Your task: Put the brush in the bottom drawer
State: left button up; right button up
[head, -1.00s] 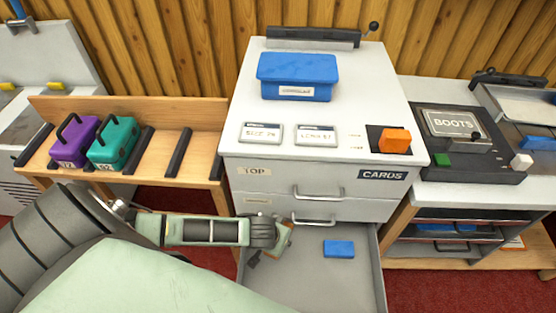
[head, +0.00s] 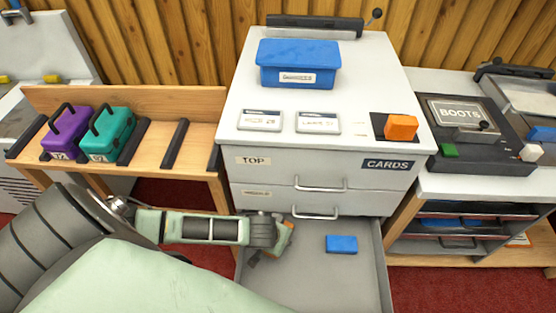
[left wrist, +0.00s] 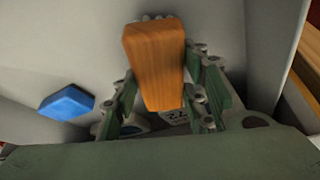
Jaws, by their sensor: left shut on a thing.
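The bottom drawer (head: 362,285) of the white cabinet is pulled open, with a blue block (head: 341,244) lying in it. My left gripper (head: 279,241) is over the left part of this drawer, near its back. In the left wrist view, the gripper (left wrist: 165,100) is shut on a brown wooden block-like thing (left wrist: 154,60), which looks like the brush. In the head view only a small brown part shows at the fingers. The blue block also shows in the left wrist view (left wrist: 67,102). My right gripper is not in view.
The two drawers above, one labelled TOP (head: 254,160), are shut. A blue tub (head: 298,63) and an orange block (head: 400,127) are on the cabinet top. A wooden rack (head: 165,120) with purple and teal boxes stands left.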

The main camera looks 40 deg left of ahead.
pick_arm(q)
jog(key=shift+f, duration=0.45)
jog(key=o, duration=1.4)
